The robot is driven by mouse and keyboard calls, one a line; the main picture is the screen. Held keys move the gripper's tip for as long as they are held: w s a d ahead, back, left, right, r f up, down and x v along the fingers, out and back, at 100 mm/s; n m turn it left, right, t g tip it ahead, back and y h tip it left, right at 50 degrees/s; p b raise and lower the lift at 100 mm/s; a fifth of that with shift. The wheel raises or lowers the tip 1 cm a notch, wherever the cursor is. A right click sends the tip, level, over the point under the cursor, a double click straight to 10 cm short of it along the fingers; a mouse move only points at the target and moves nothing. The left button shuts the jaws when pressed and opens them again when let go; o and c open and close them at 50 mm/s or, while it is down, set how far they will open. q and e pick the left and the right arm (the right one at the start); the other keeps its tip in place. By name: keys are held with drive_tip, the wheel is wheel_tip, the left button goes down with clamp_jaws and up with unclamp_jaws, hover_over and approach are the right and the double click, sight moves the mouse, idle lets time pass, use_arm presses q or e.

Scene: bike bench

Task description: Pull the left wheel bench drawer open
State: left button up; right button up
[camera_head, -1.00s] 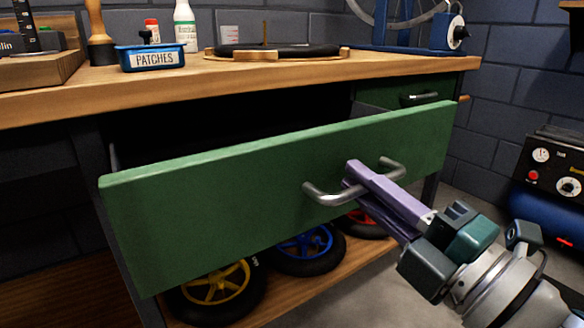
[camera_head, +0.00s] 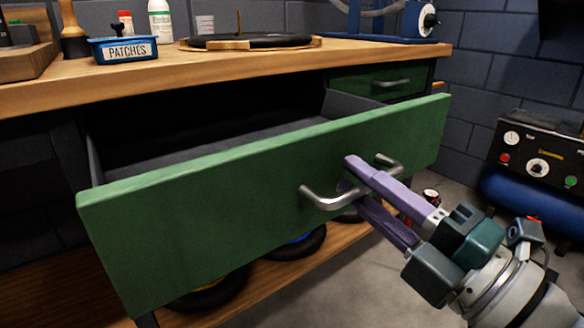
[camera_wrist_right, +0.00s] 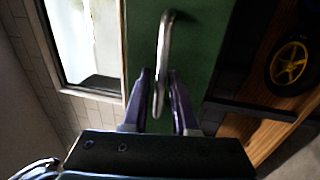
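The left wheel bench drawer has a green front (camera_head: 180,215) and stands well out from the bench, slightly askew in the picture, with its grey inside showing. Its silver bar handle (camera_head: 325,202) shows at the middle right of the front, and the handle is also in the right wrist view (camera_wrist_right: 163,55). My right gripper (camera_head: 347,175) is at the handle with its purple fingers apart, one on each side of the bar. In the right wrist view, gaps show between the fingers (camera_wrist_right: 160,90) and the bar. My left gripper is not in view.
The wooden bench top (camera_head: 90,85) carries a blue patches box (camera_head: 123,48), bottles and a wheel stand. A second green drawer (camera_head: 355,84) is shut at the right. Small wheels (camera_head: 297,246) lie on the lower shelf. A compressor (camera_head: 540,165) stands at the right.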

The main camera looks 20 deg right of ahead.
drive_tip(key=v, duration=1)
drive_tip(key=shift+p, duration=0.35)
drive_tip(key=shift+r, duration=0.1)
